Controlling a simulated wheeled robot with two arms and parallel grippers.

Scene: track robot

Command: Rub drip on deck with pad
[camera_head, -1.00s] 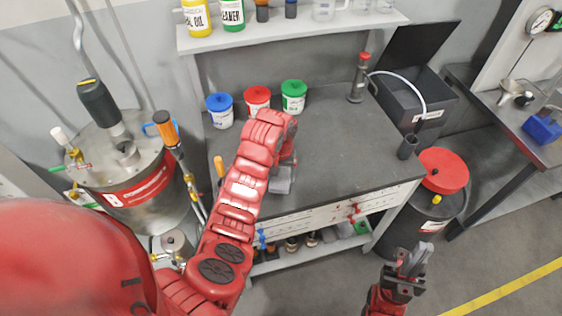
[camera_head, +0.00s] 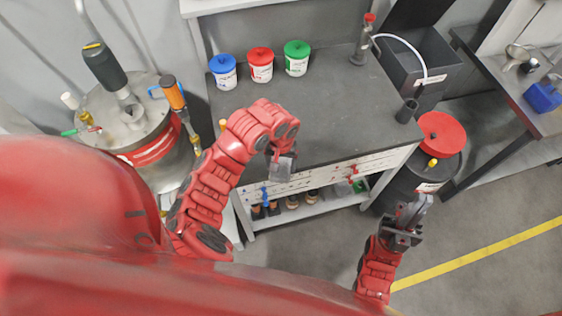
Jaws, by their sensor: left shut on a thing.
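The deck appears to be the dark grey bench top (camera_head: 335,115). My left gripper (camera_head: 281,168) hangs near the deck's front edge, pointing down, shut on a small grey block that looks like the pad (camera_head: 283,172); my arm and the steep view partly hide it. I cannot tell whether it touches the deck. No drip can be made out on the deck. My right gripper (camera_head: 413,208) is out over the floor to the right of the bench front, with its fingers apart and nothing visible between them.
Blue-lidded (camera_head: 223,72), red-lidded (camera_head: 261,65) and green-lidded (camera_head: 297,58) tubs stand at the back left of the deck. A red-topped bottle (camera_head: 364,40) and a dark cup (camera_head: 407,110) stand to the right. A red-lidded drum (camera_head: 440,140) is beside the bench.

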